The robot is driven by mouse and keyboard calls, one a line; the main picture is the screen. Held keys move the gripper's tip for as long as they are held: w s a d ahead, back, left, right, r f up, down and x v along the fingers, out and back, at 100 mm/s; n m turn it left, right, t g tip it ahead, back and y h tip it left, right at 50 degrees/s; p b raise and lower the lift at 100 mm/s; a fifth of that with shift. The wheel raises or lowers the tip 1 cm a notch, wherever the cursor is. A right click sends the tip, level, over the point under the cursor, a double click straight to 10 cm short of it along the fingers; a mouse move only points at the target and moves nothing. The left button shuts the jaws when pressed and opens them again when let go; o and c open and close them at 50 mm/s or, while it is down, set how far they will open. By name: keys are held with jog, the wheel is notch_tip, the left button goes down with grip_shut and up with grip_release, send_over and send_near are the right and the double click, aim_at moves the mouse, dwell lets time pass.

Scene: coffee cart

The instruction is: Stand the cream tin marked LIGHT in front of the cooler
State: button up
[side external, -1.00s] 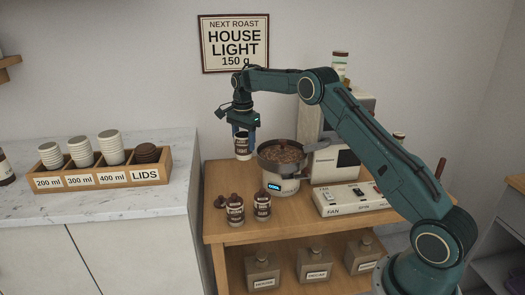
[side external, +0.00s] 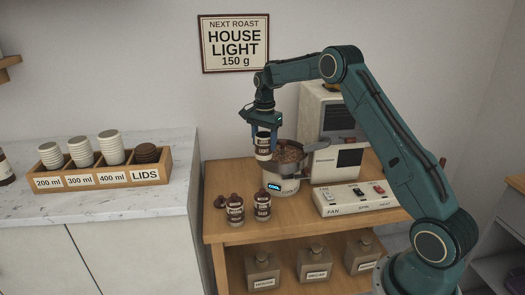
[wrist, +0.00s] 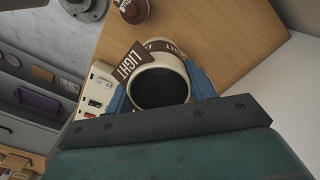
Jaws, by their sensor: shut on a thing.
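My gripper (side external: 263,143) is shut on a cream tin (side external: 263,151) with a brown label band, held upright above the table. In the wrist view the tin (wrist: 160,88) is open-topped and dark inside, with a brown LIGHT tag at its rim and a blue finger on each side. In the side view the held tin overlaps the left edge of the cooler (side external: 283,187), a round pan marked COOL with brown beans in it. I cannot tell the gap between them. Two more cream tins with brown bands, a left one (side external: 235,211) and a right one (side external: 263,206), stand on the table in front.
The wooden table (side external: 217,180) has bare room left of the cooler. A control box (side external: 357,198) with switches stands right of it, before a roaster (side external: 325,110). Several labelled jars (side external: 313,267) stand on the shelf below.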

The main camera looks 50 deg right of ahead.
jog(key=shift+s+d+n, duration=0.9)
jog(key=shift+s+d, duration=0.2)
jog(key=shift+s, duration=4.15)
notch_tip(320, 180, down, 20)
jog(key=shift+f, duration=0.1)
jog(key=o, duration=1.2)
jog(key=shift+f, duration=0.1)
notch_tip(320, 180, up, 12)
jog(key=shift+r, duration=0.2)
